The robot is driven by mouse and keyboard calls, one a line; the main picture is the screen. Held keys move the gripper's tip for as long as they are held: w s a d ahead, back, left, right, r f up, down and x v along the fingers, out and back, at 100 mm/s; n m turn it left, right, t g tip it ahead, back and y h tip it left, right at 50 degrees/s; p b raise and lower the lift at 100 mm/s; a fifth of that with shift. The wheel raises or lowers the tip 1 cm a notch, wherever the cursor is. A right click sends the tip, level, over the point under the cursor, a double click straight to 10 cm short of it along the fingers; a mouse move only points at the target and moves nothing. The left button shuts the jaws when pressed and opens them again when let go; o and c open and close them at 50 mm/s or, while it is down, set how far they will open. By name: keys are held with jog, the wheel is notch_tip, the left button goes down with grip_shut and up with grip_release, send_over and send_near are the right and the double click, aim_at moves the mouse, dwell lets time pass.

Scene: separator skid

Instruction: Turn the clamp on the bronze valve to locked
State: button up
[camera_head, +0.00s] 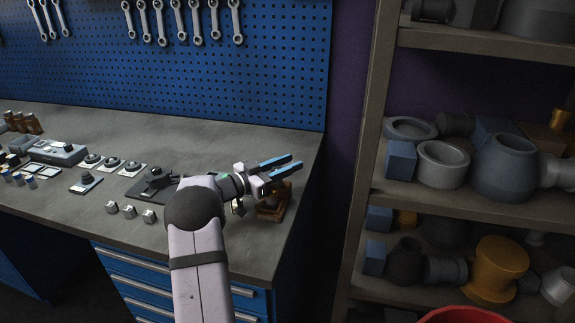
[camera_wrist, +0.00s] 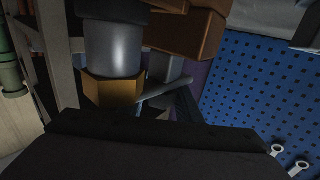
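My gripper (camera_head: 284,167) is at the right end of the workbench, with its two blue fingers pointing right. A gap shows between the fingers and I see nothing held in it. A brown, bronze-coloured fitting (camera_head: 272,207) stands on the bench just below the fingers, partly hidden by them; it looks like the bronze valve. Its clamp cannot be made out. In the wrist view, a grey cylinder (camera_wrist: 113,48) with a bronze hexagonal part (camera_wrist: 112,88) and brown blocks (camera_wrist: 190,30) show close up. A thin grey bar (camera_wrist: 163,93) lies beside the hexagonal part. The fingertips are not clear there.
The bench (camera_head: 190,140) holds several small fittings and knobs to the left of my arm. A blue pegboard (camera_head: 270,60) with wrenches stands behind. A shelf (camera_head: 480,205) of pipe parts is to the right, past a gap. The back of the bench is clear.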

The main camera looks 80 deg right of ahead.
jog(key=shift+o, duration=0.7)
jog(key=shift+b+v, duration=1.05)
jog(key=shift+v, duration=2.6)
jog(key=shift+r, duration=0.1)
